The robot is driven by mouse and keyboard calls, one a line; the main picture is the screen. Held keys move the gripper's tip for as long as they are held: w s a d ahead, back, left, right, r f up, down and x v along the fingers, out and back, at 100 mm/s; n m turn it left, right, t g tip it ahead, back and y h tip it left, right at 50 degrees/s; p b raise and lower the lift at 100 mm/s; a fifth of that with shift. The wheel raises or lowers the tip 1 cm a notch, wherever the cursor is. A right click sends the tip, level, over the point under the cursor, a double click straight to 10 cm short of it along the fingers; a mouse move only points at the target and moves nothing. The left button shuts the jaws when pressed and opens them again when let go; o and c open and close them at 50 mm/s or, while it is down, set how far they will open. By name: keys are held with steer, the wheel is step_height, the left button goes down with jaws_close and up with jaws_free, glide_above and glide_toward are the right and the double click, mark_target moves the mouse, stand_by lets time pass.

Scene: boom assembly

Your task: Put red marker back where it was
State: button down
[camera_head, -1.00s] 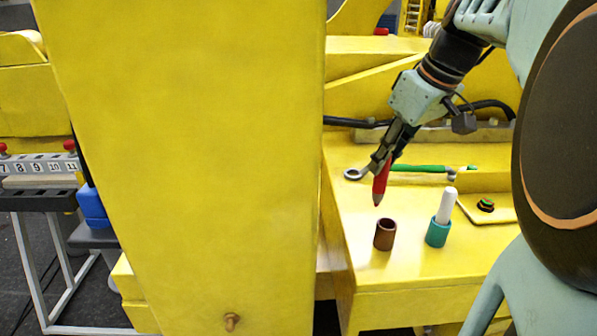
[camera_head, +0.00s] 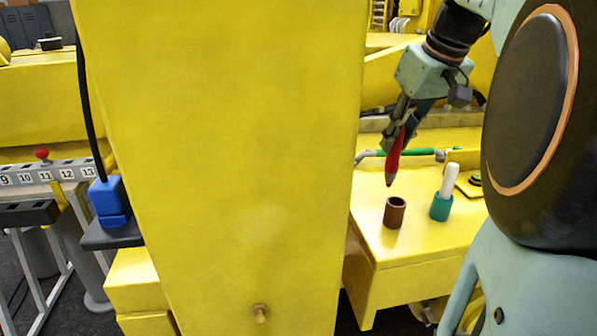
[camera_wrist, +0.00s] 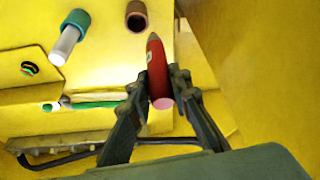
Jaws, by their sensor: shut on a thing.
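The red marker (camera_head: 394,158) is held tip down between the fingers of my gripper (camera_head: 399,138). It also shows in the wrist view (camera_wrist: 157,68), with my gripper (camera_wrist: 152,88) shut around it. The brown cup (camera_head: 395,212) stands upright and open on the yellow ledge, just below the marker tip. A gap separates the tip and the cup. The cup also shows in the wrist view (camera_wrist: 137,18), where it looks empty. A white marker (camera_head: 449,182) stands in the teal cup (camera_head: 440,207) to the right of the brown one.
A large yellow beam (camera_head: 225,180) stands to the left of the ledge (camera_head: 385,246). A green-handled tool (camera_head: 405,153) lies behind the cups. A black and green knob (camera_wrist: 29,69) sits on a raised plate. The ledge in front of the cups is clear.

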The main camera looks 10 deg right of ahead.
step_height(320, 180, down, 9)
steer(key=d+m, duration=0.2)
steer(key=shift+s+d+f+h+b, duration=0.2)
steer(key=shift+d+h+b, duration=0.1)
steer(key=shift+h+b, duration=0.1)
steer(key=shift+f, duration=0.2)
steer(key=c, duration=1.8)
jaws_free()
steer(key=shift+r, duration=0.1)
